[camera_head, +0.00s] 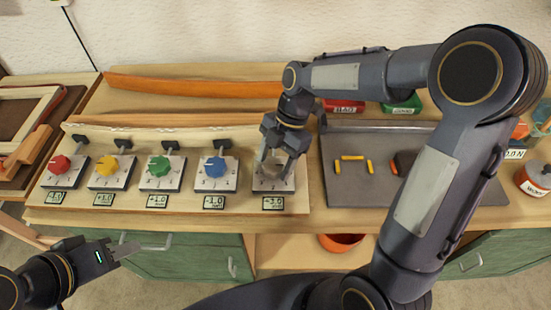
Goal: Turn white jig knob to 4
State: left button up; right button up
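The white jig knob (271,169) sits on its square dial plate at the right end of a row of coloured knobs on the wooden jig. The display (273,203) below it appears to read +3.0. My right gripper (274,165) points down over the white knob with one finger on each side, and it looks closed on it. The fingers partly cover the knob and its dial, so its pointer is hard to read. My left gripper (124,250) is low at the left, in front of the bench edge, away from the knobs. Its finger opening is unclear.
Red (60,164), yellow (107,166), green (159,166) and blue (215,167) knobs stand left of the white one. A bent lath (190,87) lies behind. A dark mat (350,190) with small coloured pieces is to the right, partly behind my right arm.

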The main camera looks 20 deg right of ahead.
jog(key=c, duration=0.8)
jog(key=shift+o, duration=0.2)
